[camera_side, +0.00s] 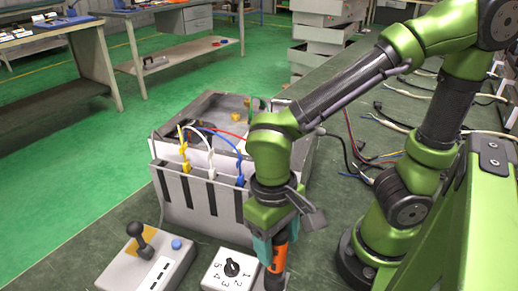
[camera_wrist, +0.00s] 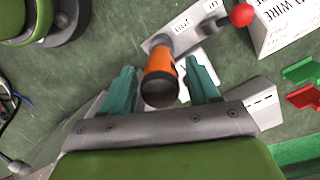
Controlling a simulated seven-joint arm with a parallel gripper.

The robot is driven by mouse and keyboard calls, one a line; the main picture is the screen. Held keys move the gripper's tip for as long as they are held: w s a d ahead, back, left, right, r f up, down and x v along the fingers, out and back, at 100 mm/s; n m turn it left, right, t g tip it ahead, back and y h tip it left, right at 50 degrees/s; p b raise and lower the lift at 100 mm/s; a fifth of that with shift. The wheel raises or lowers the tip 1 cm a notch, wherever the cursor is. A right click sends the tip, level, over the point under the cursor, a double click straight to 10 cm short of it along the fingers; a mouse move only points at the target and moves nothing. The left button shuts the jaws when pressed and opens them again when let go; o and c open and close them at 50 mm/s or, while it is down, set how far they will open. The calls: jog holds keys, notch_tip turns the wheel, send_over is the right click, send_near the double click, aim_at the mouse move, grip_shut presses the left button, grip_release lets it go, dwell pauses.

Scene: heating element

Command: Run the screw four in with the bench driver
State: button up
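The bench driver has an orange and black handle (camera_side: 279,258) and stands upright at the front of the side view. In the wrist view its orange body (camera_wrist: 162,67) and dark round end lie between my fingers. My gripper (camera_wrist: 160,88) has two teal fingers, one on each side of the driver, with a narrow gap showing on both sides. In the side view my gripper (camera_side: 268,248) is low around the driver's upper part. The heating element housing (camera_side: 203,200) stands behind, with yellow, white and blue wire ends along its front edge. I cannot pick out screw four.
A white box with a numbered dial (camera_side: 228,272) stands left of the driver. A grey box with a black lever (camera_side: 147,262) and blue button is farther left. Loose cables (camera_side: 375,160) lie behind. In the wrist view, green and red clips (camera_wrist: 302,72) lie at the right.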

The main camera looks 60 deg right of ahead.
grip_shut()
jog(key=shift+r, duration=0.15)
notch_tip(320, 180, up, 27)
jog(key=w+d+m+y, duration=0.1)
jog(key=w+d+m, duration=0.9)
jog(key=w+d, duration=0.4)
jog(key=w+d+f+m+t, duration=0.1)
jog(key=d+m, duration=0.4)
jog(key=d, duration=0.7)
jog(key=d+f+m+t, duration=0.1)
jog(key=d+f+m, duration=0.3)
jog(key=d, duration=0.8)
jog(key=shift+w+f+m, duration=0.15)
jog(key=shift+w+m, duration=0.2)
jog(key=shift+m, duration=0.75)
